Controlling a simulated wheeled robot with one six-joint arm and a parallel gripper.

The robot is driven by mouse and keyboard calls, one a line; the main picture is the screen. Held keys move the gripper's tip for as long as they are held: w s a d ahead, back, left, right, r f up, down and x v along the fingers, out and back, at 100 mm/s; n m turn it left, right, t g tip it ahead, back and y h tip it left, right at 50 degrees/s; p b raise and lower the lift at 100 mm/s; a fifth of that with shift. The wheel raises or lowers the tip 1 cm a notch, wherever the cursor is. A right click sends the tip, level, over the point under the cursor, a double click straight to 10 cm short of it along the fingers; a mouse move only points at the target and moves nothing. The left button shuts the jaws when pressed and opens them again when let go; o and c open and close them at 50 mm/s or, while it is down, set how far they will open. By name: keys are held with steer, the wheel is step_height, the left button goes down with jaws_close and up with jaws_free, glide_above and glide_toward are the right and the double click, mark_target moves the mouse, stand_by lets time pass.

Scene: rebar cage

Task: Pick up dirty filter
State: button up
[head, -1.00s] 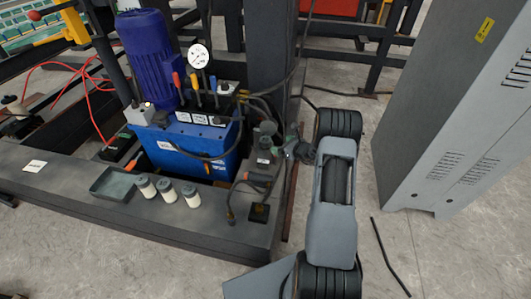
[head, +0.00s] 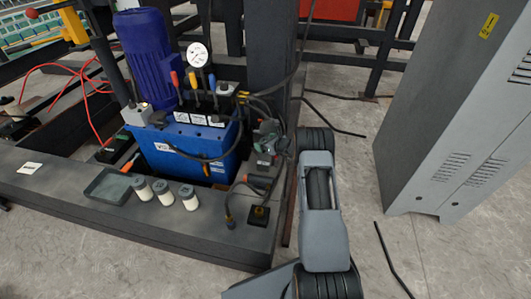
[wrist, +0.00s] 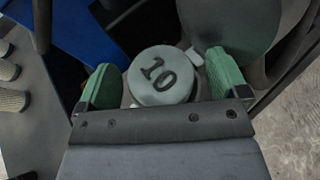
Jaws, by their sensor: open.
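My gripper (wrist: 163,82) is open, with one green finger on each side of the cap and small gaps visible. How deep the fingers reach is unclear. In the head view my gripper (head: 268,146) is at the right end of the blue tank, and it mostly hides the cap. Three pale cylindrical filters with dark tops, including the middle one (head: 165,194), stand on the dark beam.
A shallow dark tray (head: 108,187) lies left of the three filters. The blue tank (head: 185,158) carries a motor (head: 148,58), levers and a gauge (head: 199,54). Hoses run close to my gripper.

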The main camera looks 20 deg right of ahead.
steer(key=shift+w, duration=0.2)
steer(key=shift+c, duration=0.2)
steer(key=c, duration=1.4)
